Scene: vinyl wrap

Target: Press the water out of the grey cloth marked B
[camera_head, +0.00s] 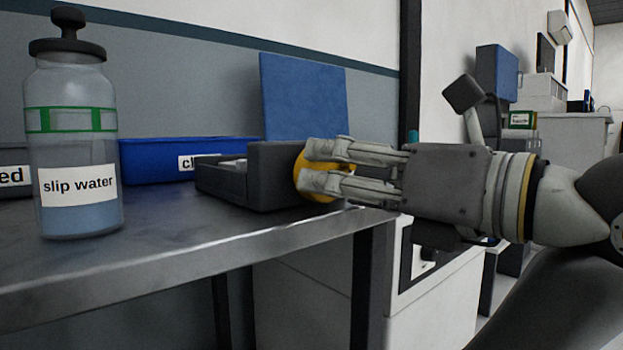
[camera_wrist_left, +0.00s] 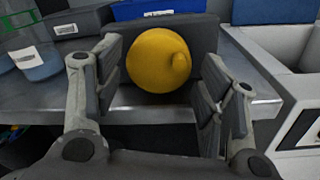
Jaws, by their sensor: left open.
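My left gripper (camera_head: 318,167) is open at the table's right edge, its two fingers on either side of a round yellow knob (camera_head: 301,176). In the left wrist view the knob (camera_wrist_left: 158,62) sits between the spread fingers (camera_wrist_left: 160,88), with a gap at the left finger. The knob is on the end face of a dark grey box (camera_head: 277,172) on the table. Something pale shows inside the box, too small to tell. I cannot make out a grey cloth marked B in either view. My right gripper is not in view.
A clear bottle labelled "slip water" (camera_head: 75,150) stands at the front left of the metal table (camera_head: 160,250). A blue bin (camera_head: 150,162) with a partly hidden label is behind the box. A blue panel (camera_head: 303,98) stands behind. Bare tabletop lies between bottle and box.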

